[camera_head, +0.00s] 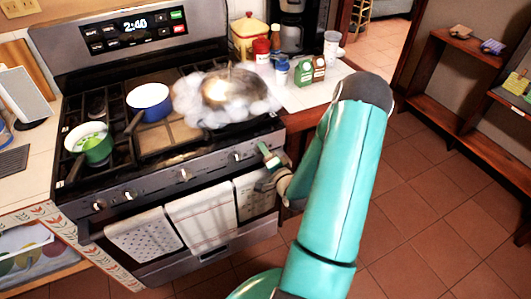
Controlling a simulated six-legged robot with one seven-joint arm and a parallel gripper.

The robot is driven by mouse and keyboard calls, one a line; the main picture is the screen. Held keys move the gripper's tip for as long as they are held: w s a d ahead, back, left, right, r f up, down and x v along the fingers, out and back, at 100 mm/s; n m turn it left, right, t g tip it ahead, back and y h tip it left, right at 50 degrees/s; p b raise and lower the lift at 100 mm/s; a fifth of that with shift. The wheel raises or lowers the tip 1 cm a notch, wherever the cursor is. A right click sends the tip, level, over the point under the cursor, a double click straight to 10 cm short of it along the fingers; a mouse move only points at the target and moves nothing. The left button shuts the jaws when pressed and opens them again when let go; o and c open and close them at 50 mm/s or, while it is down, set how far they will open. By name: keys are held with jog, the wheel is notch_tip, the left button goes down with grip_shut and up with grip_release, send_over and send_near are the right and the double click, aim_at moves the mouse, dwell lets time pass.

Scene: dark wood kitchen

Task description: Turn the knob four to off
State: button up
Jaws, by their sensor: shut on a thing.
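The stove (150,160) has a row of knobs along its front panel: a left pair (98,206), a middle knob (184,175) and a knob to its right (238,157). My gripper (265,156) is at the right end of this panel, shut on the rightmost knob, which the fingers mostly hide. The knobs show no readable numbers, and the held knob's angle cannot be told. White smoke or steam (205,98) billows around a pan (232,88) on the right side of the cooktop.
Towels (200,220) hang from the oven handle below the knobs. Bottles and boxes (303,72) stand on the right counter. The tiled floor (425,200) is clear to the right.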

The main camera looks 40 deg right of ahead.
jog(key=shift+m, duration=2)
jog(key=o, duration=0.9)
jog(key=shift+o, duration=0.2)
jog(key=shift+f, duration=0.1)
jog(key=v, duration=1.3)
jog(key=shift+s, duration=0.35)
jog(key=shift+a, duration=0.1)
